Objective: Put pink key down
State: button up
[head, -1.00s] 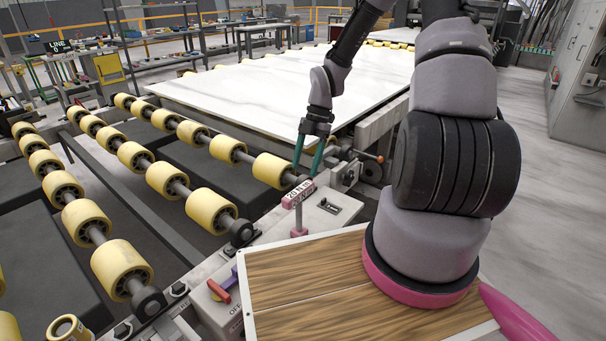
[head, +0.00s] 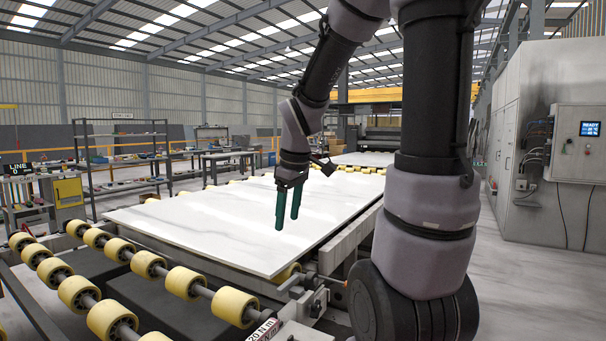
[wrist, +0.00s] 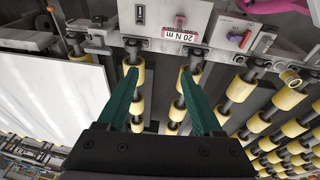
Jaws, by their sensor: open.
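The pink key (wrist: 181,29), a T-shaped tool with a white "20 N m" label on its head, stands on the grey machine panel in the wrist view. Only the top of its label (head: 265,330) shows at the bottom edge of the head view. My gripper (head: 287,222) has green fingers, spread and empty, hanging in the air in front of the white slab. In the wrist view my gripper (wrist: 158,72) has clear space between its fingertips, and the key is apart from them, beyond the tips.
The white stone slab (head: 240,220) lies on the roller line beside the panel. Yellow rollers (head: 183,281) run along the left. A red and purple handle (wrist: 246,38) is on the panel near the key. Grey cabinets (head: 520,120) stand at the right.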

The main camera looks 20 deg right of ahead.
jog(key=s+r+m+t+y, duration=0.1)
jog(key=s+r+m+t, duration=0.3)
jog(key=s+r+m, duration=0.6)
jog(key=shift+s+a+r+m, duration=0.3)
jog(key=shift+r+m, duration=0.25)
jog(key=shift+m, duration=0.25)
